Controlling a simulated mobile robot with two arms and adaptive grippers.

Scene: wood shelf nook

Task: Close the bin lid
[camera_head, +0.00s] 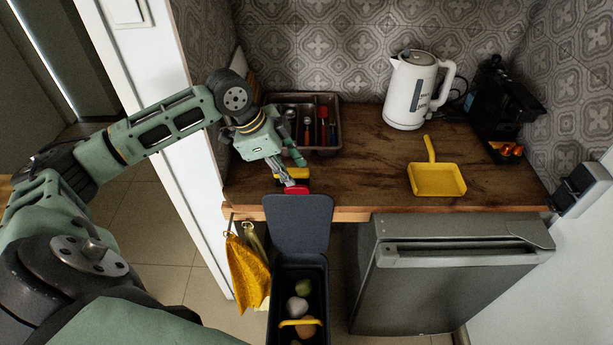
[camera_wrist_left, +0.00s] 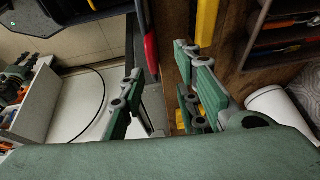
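The dark grey bin (camera_head: 272,300) stands on the floor in front of the wooden counter, with several round items inside. Its lid (camera_head: 297,224) is open and stands up at the bin's back, against the counter's front edge. My left gripper (camera_head: 291,168) is above the counter edge, behind and above the raised lid. Its fingers are spread with nothing between them in the left wrist view (camera_wrist_left: 162,90). A red object (camera_head: 296,190) and a yellow object (camera_head: 291,174) lie by the fingertips. My right gripper is not in view.
A cutlery tray (camera_head: 335,125) is behind my left gripper. A white kettle (camera_head: 411,92), a yellow dustpan (camera_head: 437,180) and a black coffee machine (camera_head: 500,105) stand to the right. Yellow cloths (camera_head: 248,270) hang left of the bin. A steel appliance (camera_head: 450,285) is right of it.

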